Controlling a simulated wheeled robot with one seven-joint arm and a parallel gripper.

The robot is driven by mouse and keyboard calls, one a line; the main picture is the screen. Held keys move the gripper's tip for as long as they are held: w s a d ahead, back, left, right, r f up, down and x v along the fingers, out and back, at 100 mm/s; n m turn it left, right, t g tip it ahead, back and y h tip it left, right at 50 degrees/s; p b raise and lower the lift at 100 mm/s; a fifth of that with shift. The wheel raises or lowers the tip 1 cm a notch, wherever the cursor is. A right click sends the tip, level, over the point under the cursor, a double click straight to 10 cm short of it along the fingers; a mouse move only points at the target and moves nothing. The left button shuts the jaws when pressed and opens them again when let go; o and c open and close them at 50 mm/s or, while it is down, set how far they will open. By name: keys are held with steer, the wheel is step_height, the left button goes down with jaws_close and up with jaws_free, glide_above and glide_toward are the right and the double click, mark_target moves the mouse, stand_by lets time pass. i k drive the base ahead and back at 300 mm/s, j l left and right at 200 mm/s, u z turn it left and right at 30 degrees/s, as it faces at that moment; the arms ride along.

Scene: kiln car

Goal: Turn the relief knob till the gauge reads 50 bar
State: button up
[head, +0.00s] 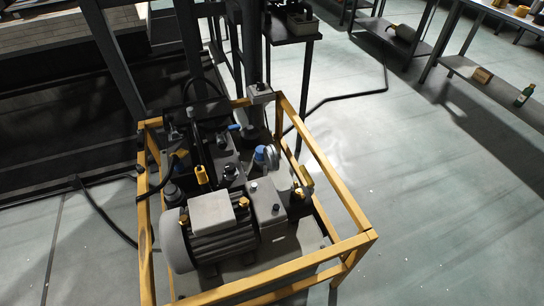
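A hydraulic power unit stands inside a yellow tube frame (327,180). It has a grey motor (222,240) with a light box on top. A pale round disc (283,178), seen at a slant, is probably the gauge; I see no needle or reading on it. Beside it on the left is a blue-topped part (267,157). I cannot tell which of these is the relief knob. My gripper is not in view.
The yellow frame's bars surround the unit on all sides. Dark posts (112,55) and a small dark stand (290,32) rise behind it. Black hoses run across the floor at left and back. Steel benches (500,95) stand at the upper right. The floor at right (430,200) is clear.

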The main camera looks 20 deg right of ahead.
mark_target(230, 168)
steer(key=l+u, duration=0.45)
steer(key=l, duration=0.8)
